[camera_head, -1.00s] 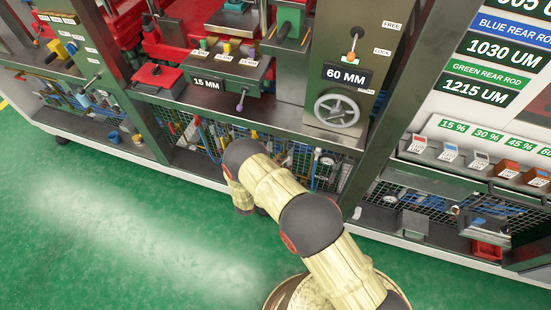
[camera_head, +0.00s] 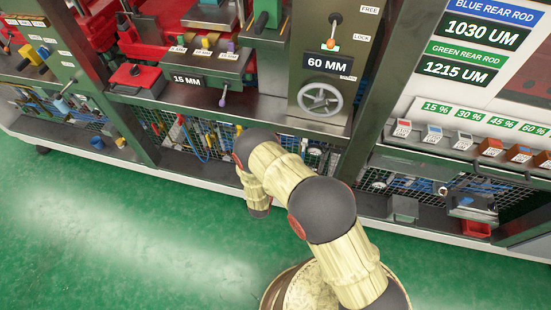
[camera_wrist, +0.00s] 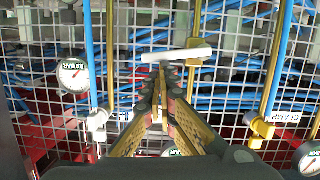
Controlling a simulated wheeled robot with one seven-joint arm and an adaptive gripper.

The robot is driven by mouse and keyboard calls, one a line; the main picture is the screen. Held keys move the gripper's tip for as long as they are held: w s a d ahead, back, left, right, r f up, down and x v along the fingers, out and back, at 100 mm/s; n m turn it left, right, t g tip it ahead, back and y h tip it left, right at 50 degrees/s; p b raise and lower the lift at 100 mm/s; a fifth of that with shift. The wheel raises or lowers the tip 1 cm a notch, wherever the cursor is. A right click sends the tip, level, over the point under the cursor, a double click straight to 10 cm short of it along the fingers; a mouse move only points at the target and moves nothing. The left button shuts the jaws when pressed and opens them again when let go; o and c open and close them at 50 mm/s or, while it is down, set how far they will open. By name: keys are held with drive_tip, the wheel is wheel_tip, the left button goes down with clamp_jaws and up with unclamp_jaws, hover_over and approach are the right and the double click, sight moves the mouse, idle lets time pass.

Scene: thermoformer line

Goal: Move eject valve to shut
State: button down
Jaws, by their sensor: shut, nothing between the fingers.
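My gripper (camera_wrist: 168,72) is shut and empty in the wrist view, pointing at a wire mesh panel with pipes and valves. A white bar-shaped handle (camera_wrist: 176,55) lies crosswise at its fingertips, in front of a yellow pipe (camera_wrist: 195,30). I cannot tell whether they touch. No eject label is readable, so I cannot tell for sure that this handle is the eject valve's. A silver valve (camera_wrist: 97,122) is on a blue pipe at left, and a brass valve (camera_wrist: 260,126) at right is near a CLAMP label (camera_wrist: 287,117). In the head view my arm hides the gripper.
A pressure gauge (camera_wrist: 73,75) is at left and another (camera_wrist: 309,160) at lower right. The mesh (camera_wrist: 40,60) lies close ahead. In the head view, a handwheel (camera_head: 320,99) and a machine ledge (camera_head: 255,111) are above the mesh bay. The green floor (camera_head: 110,225) is clear.

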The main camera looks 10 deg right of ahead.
drive_tip(key=shift+s+d+f, duration=0.1)
drive_tip(key=shift+d+f, duration=0.1)
drive_tip(key=shift+f, duration=0.1)
idle(0.5)
